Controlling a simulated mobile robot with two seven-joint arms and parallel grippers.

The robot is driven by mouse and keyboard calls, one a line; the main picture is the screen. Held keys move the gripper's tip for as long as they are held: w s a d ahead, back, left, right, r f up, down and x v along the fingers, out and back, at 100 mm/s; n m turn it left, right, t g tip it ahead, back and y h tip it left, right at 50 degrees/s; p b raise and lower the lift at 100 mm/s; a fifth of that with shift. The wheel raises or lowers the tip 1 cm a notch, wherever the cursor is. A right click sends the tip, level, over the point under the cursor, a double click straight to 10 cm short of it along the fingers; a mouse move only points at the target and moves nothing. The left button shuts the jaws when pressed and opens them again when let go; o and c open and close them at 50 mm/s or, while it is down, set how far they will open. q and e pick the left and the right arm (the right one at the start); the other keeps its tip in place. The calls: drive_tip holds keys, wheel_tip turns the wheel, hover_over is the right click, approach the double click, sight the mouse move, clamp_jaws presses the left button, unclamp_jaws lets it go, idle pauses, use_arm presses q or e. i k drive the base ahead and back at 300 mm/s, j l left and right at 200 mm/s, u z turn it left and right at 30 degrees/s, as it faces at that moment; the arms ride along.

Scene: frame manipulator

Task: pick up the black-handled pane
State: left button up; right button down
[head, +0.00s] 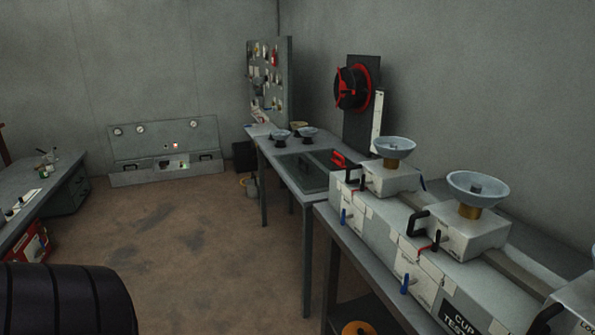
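A dark, flat, framed panel (301,173) lies on the grey bench along the right wall, in the middle of the head view. It looks like one or two panes side by side, with a red handle-like part (339,159) at its far right. A black handle on it is too small and dark to make out for sure. Neither of my grippers shows in the head view.
The grey bench (284,207) also bears small bowls (281,136). Nearer stands a cup-testing machine (396,229) with pale bowls and black handles. A left table (53,173) and back-wall panel (164,146) flank open brown floor (190,235).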

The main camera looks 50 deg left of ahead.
sight(306, 173)
drive_tip(key=u, duration=1.65)
drive_tip(key=i+j+u, duration=0.3)
drive_tip(key=i, duration=0.2)
drive_tip(key=i+j+u, duration=0.2)
drive_tip(key=i+u, duration=0.15)
drive_tip(key=i, duration=0.15)
drive_tip(key=i+u, duration=0.3)
drive_tip(key=i, duration=0.2)
drive_tip(key=i+z, duration=0.1)
drive_tip(key=i, duration=0.3)
drive_tip(key=i+j+z, duration=0.15)
drive_tip(key=i, duration=0.3)
drive_tip(key=i+j+z, duration=0.1)
drive_tip(key=i, duration=0.3)
drive_tip(key=i+j+z, duration=0.15)
drive_tip(key=i+z, duration=0.25)
drive_tip(key=i+j+z, duration=0.25)
drive_tip(key=z, duration=0.15)
drive_tip(key=i+j+z, duration=0.5)
drive_tip(key=j+z, duration=0.25)
